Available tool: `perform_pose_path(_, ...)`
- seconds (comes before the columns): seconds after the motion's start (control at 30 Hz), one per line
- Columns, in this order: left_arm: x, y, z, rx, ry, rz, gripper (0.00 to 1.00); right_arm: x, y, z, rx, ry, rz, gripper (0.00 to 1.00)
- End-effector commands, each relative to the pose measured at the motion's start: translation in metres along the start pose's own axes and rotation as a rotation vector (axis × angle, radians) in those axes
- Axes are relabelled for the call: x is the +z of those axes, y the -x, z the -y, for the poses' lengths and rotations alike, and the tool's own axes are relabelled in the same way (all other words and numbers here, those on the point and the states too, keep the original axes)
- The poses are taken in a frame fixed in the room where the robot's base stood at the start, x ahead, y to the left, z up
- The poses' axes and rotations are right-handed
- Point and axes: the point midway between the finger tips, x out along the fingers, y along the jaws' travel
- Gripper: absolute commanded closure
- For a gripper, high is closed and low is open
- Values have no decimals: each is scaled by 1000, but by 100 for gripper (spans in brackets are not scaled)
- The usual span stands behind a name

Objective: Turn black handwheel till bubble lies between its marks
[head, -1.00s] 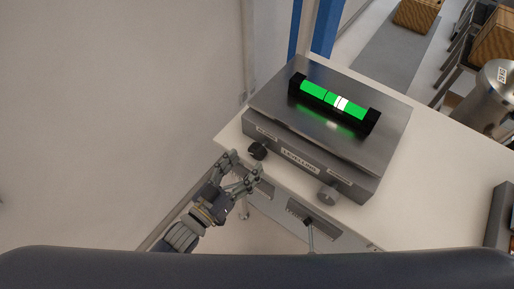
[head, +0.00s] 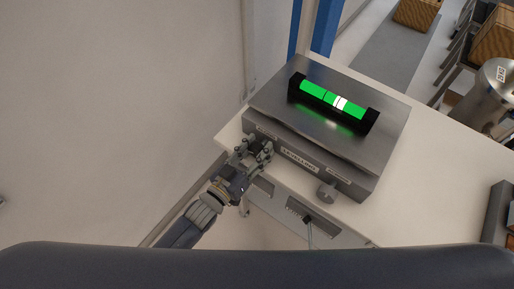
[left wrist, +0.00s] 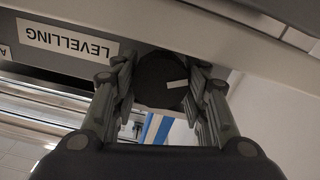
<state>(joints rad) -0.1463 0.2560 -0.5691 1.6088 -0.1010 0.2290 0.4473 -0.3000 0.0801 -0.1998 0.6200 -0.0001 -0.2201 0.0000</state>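The levelling block (head: 392,128) is a grey metal box with a "LEVELLING" label on its front. A green vial (head: 312,88) in a black holder lies on top. Its pale bubble (head: 341,103) sits right of the vial's middle, at the right-hand dark mark, not centred between the marks. The black handwheel (left wrist: 155,82) carries a white stripe. My left gripper (head: 256,147) is at the block's front left, its fingers on both sides of the wheel. In the left wrist view they look spread with little gap; firm contact cannot be confirmed. My right gripper is not seen.
A grey knob (head: 327,192) sticks out at the block's front right. A wall is at the left, and a metal vessel (head: 492,98) stands at the far right.

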Motion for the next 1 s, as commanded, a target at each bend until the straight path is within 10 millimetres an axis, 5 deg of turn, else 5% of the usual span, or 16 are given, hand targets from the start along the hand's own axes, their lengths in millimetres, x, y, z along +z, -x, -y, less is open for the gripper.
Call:
perform_pose_path(0.47,-1,0,-1,0,-101,-1,83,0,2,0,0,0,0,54)
perform_pose_path(1.0,1,0,-2,-1,-571,-1,83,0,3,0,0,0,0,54)
